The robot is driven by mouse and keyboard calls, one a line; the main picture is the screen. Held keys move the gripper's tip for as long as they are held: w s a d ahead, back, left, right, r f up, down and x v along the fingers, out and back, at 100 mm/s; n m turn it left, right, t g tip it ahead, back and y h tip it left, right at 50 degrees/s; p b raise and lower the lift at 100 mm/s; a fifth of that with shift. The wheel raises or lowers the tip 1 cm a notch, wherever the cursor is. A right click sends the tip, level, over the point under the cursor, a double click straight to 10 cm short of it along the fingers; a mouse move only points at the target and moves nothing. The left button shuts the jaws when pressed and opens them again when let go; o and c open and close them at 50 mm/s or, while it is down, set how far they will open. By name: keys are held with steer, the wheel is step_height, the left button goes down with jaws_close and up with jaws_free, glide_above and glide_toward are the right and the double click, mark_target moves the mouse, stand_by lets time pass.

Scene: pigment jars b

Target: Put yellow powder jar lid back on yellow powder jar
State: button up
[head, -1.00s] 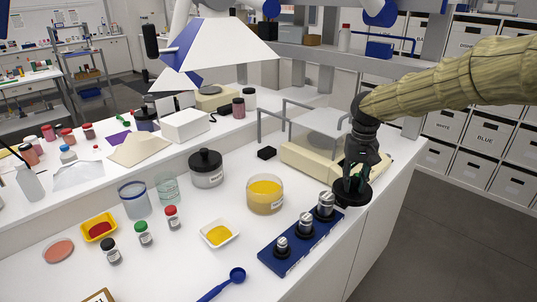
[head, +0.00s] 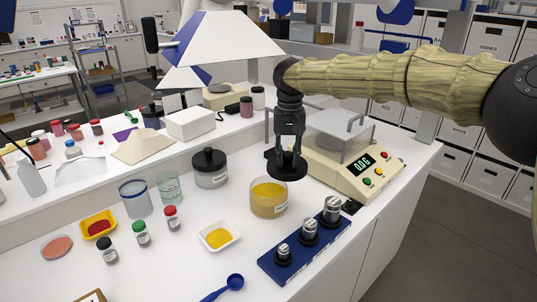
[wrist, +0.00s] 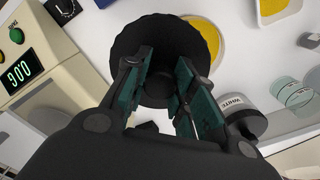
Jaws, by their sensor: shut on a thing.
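The yellow powder jar (head: 269,199) stands open on the white bench, with yellow powder inside; its rim and powder also show in the wrist view (wrist: 205,33). My gripper (head: 287,157) is shut on the black yellow powder jar lid (head: 287,168). In the wrist view the lid (wrist: 160,35) is between the green finger pads and covers part of the jar behind it. In the head view the lid is above and slightly right of the jar, apart from it. The gripper points down and the lid looks about level.
The balance (head: 350,170) stands right behind the jar, and the weight set (head: 305,240) lies in front right. A black-lidded jar (head: 210,168) is at left, marked WHITE in the wrist view. A white dish of yellow powder (head: 217,236) lies front left.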

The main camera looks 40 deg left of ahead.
mark_target(269, 166)
steer(key=s+a, duration=0.2)
steer(key=s, duration=0.1)
steer(key=s+a, duration=0.1)
steer(key=shift+s+a+r, duration=0.1)
steer(key=shift+s+r, duration=0.1)
steer(key=shift+r, duration=0.15)
steer(key=shift+f+b, duration=1.7)
steer(key=shift+f, duration=0.9)
steer(key=shift+f+b, duration=0.5)
steer(key=shift+f, duration=0.1)
steer(key=o, duration=1.1)
steer(key=shift+r+p, duration=1.8)
steer(key=shift+r, duration=1.2)
